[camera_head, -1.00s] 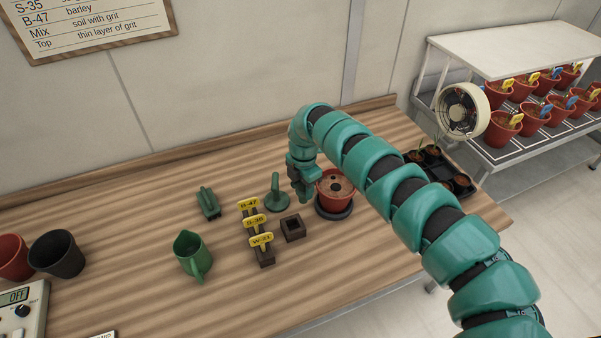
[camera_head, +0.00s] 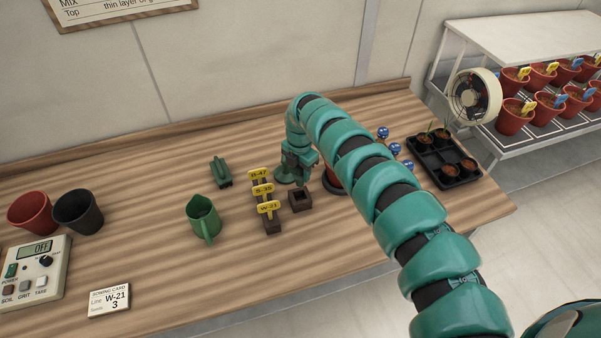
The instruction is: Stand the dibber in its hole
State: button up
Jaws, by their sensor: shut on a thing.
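My gripper (camera_head: 303,166) is at the far side of the bench, above and just behind a small dark block with a square hole (camera_head: 300,200). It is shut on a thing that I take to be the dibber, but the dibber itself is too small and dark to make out. The block stands upright on the bench and its hole looks empty. I cannot tell the exact height of my gripper above it.
A green round-based tool (camera_head: 284,177) stands partly behind my gripper. A rack of yellow labels (camera_head: 270,226) is just left of the block. A red pot (camera_head: 332,184) is to the right, mostly behind my arm.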

jog(key=shift+f+b, duration=1.65)
jog(key=shift+f, duration=0.85)
jog(key=shift+f+b, duration=2.55)
jog(key=shift+b, duration=0.25)
jog(key=o, duration=1.1)
jog(key=shift+c, duration=0.2)
jog(key=shift+o, duration=0.4)
jog(key=o, duration=0.5)
jog(key=shift+c, duration=0.2)
jog(key=shift+r, duration=0.1)
jog(key=shift+r+p, duration=3.25)
jog(key=shift+r, duration=2.45)
